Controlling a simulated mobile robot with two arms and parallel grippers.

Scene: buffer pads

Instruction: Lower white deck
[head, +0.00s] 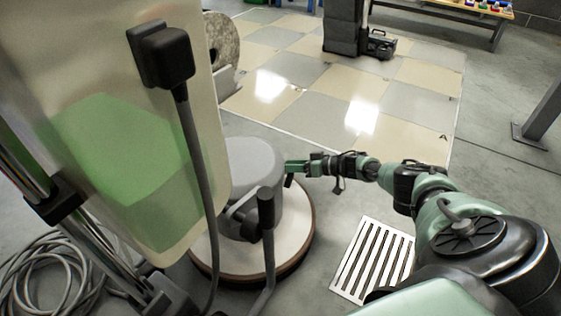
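The floor machine's round white deck (296,232) shows in the lower middle, with a brown rim around its edge. A grey motor housing (262,165) stands on it. I cannot tell how far the deck is from the floor. My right gripper (289,173) reaches in from the right, at the right side of the motor housing and above the deck's far edge. It is too small to tell if its fingers are open or touching the housing. My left gripper is not in view.
A coiled grey hose (45,275) lies at lower left. A slotted floor drain (372,262) lies right of the deck. Checkered tiles (330,95) lie beyond, with another machine (345,30) at the back.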

